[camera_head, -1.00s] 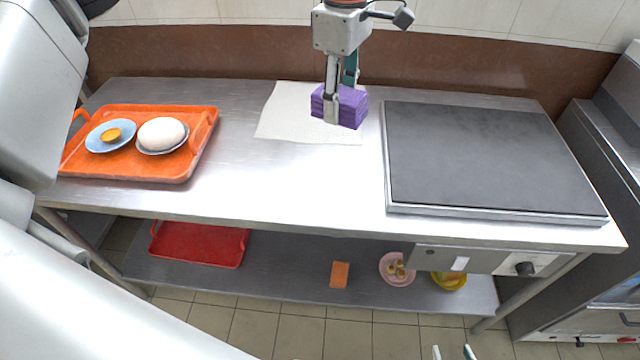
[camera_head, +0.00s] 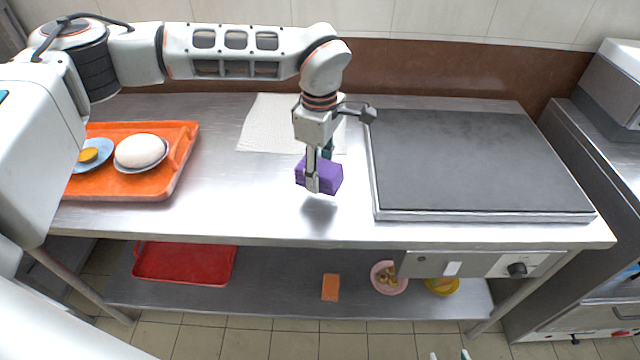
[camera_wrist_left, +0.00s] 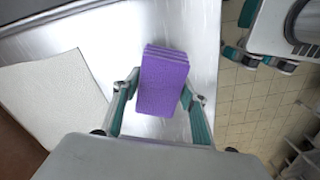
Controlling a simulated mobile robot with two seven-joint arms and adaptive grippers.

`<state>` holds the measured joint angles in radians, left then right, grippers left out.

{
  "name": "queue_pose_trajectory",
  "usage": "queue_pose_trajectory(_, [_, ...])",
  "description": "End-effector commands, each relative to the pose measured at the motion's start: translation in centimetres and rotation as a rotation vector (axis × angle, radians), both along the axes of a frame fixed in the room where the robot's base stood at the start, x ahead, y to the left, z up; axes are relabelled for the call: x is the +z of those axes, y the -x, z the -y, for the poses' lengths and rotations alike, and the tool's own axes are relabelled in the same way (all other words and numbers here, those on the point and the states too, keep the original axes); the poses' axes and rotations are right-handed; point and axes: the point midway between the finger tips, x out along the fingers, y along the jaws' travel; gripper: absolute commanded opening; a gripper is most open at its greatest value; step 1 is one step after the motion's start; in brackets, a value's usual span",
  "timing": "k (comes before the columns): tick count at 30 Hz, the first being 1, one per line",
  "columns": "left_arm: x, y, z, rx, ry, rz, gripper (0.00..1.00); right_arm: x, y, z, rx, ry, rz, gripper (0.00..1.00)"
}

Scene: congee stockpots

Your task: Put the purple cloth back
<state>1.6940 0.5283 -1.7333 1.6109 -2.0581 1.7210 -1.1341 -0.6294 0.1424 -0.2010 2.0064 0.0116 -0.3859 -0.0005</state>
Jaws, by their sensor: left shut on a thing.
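The purple cloth (camera_head: 322,175) is a folded, layered block. My left gripper (camera_head: 314,182) is shut on it and holds it above the front half of the steel counter, with a shadow below. In the left wrist view the cloth (camera_wrist_left: 163,85) sits between the two fingers. The white mat (camera_head: 268,125) lies flat on the counter behind the cloth, partly hidden by my left arm. My right gripper (camera_head: 450,355) shows only its spread fingertips at the bottom edge of the head view; it looks open and empty.
An orange tray (camera_head: 180,165) with a blue plate and a white bun stands at the left. A dark griddle (camera_head: 470,165) fills the right. The lower shelf (camera_head: 285,285) holds a red tray (camera_head: 185,264), an orange block (camera_head: 330,288), a pink plate and a yellow bowl.

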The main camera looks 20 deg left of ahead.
Motion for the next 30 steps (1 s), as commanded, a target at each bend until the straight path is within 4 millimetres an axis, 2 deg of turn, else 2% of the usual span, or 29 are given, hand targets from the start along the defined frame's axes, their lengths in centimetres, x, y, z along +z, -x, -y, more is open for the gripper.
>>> queue_pose_trajectory(4, [-1.1,0.0,0.0,0.000,0.000,-0.002,0.25,-0.2,0.1,0.0,0.000,0.001,-0.002,0.40])
queue_pose_trajectory(11, [-4.2,0.1,0.0,0.000,0.000,-0.002,0.25,-0.6,0.2,0.0,0.001,0.003,-0.006,0.40])
queue_pose_trajectory(23, [-4.6,0.0,0.0,-0.001,0.000,0.000,0.25,-0.5,0.3,-0.1,0.000,0.002,-0.008,0.40])
queue_pose_trajectory(24, [-4.6,0.0,0.0,-0.001,0.000,0.001,0.50,-0.5,0.4,-0.1,0.000,0.002,-0.008,0.40])
queue_pose_trajectory(25, [-4.6,0.0,0.0,-0.001,0.000,0.001,0.58,-0.6,0.4,-0.1,0.000,0.002,-0.009,0.40])
queue_pose_trajectory(30, [-4.6,0.0,0.0,0.000,0.000,0.000,0.59,-0.6,0.5,-0.1,0.000,0.002,-0.011,0.40])
